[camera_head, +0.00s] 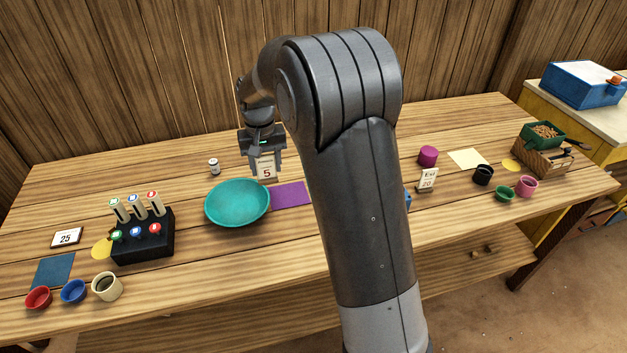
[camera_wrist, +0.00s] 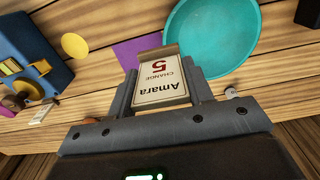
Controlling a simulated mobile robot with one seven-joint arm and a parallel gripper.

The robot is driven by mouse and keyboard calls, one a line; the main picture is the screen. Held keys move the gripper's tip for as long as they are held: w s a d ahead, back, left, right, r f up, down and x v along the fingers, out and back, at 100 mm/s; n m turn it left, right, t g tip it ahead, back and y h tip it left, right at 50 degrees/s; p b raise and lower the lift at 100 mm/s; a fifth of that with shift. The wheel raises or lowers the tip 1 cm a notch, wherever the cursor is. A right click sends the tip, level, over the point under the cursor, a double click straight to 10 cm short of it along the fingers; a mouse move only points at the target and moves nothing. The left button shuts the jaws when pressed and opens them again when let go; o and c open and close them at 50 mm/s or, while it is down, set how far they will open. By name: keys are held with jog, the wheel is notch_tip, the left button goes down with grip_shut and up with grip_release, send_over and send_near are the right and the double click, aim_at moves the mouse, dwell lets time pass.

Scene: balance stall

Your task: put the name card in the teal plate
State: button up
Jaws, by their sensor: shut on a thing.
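The name card, cream with "Amara", "CHANGE" and a red 5 (camera_wrist: 160,85), is between the two fingers of my gripper (camera_wrist: 160,75). In the head view the card (camera_head: 267,171) hangs below my gripper (camera_head: 264,162), which is shut on it. The teal plate (camera_head: 237,203) is a round shallow dish on the table, just in front and left of the card. It looks empty in the head view. In the wrist view the plate (camera_wrist: 225,30) is beyond the card, to the upper right. I cannot tell how high the card is above the table.
A purple mat (camera_head: 291,194) lies right of the plate. A black stand (camera_head: 144,246) with several coloured pieces is to the left. A small white bottle (camera_head: 214,166) stands behind the plate. Another card (camera_head: 427,180) stands right of my arm, which hides the table's middle.

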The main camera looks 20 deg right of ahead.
send_near(239, 207)
jog(key=shift+s+f, duration=0.1)
jog(key=shift+f, duration=1.35)
jog(key=o, duration=1.1)
jog(key=shift+c, duration=0.2)
notch_tip(239, 207, up, 7)
